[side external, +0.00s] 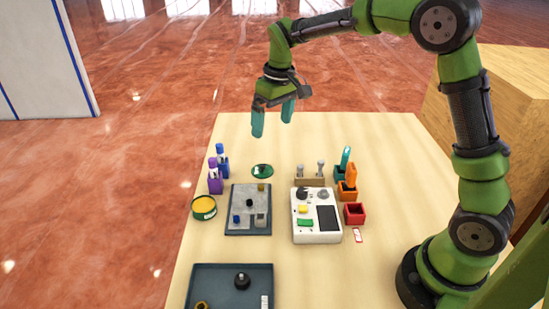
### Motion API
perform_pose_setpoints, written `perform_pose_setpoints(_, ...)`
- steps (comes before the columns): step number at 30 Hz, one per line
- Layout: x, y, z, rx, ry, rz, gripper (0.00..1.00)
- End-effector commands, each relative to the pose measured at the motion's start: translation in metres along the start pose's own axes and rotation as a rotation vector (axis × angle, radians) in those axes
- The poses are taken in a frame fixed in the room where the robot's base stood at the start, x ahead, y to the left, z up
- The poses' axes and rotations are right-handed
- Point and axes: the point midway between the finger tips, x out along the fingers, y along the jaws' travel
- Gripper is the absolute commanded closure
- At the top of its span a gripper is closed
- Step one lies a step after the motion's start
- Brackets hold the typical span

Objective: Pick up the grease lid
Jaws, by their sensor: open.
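A flat dark green disc, which looks like the grease lid (262,171), lies on the table behind the grey tray of small parts. A round open tin with yellow contents and a green side, which looks like the grease tin (203,208), stands at the table's left edge. My gripper (272,127) has teal fingers pointing down, spread apart with nothing between them. It hangs in the air, and in the picture it appears above the green disc, not touching it.
Blue and purple bottles (217,170) stand left of the disc. A wooden holder (310,182) with two metal-topped pieces is to its right. A grey parts tray (230,229), white device (302,235), red box (355,213) and larger dark tray (213,282) lie nearer. The table behind the disc is clear.

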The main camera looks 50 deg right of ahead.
Motion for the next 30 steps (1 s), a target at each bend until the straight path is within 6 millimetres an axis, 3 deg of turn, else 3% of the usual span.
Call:
perform_pose_setpoints(1, 0.015, 0.004, -0.017, -0.046, -0.034, 0.012, 0.02)
perform_pose_setpoints(4, 0.032, 0.011, -0.041, -0.146, -0.082, 0.031, 0.02)
perform_pose_setpoints(7, 0.034, 0.015, -0.057, -0.234, -0.102, 0.043, 0.02)
perform_pose_setpoints(9, 0.022, 0.016, -0.065, -0.288, -0.094, 0.048, 0.02)
perform_pose_setpoints(11, 0.013, 0.015, -0.065, -0.327, -0.096, 0.045, 0.02)
perform_pose_setpoints(16, 0.029, 0.015, -0.059, -0.364, -0.118, 0.034, 0.02)
perform_pose_setpoints(30, 0.120, 0.020, -0.050, -0.361, -0.114, 0.033, 0.02)
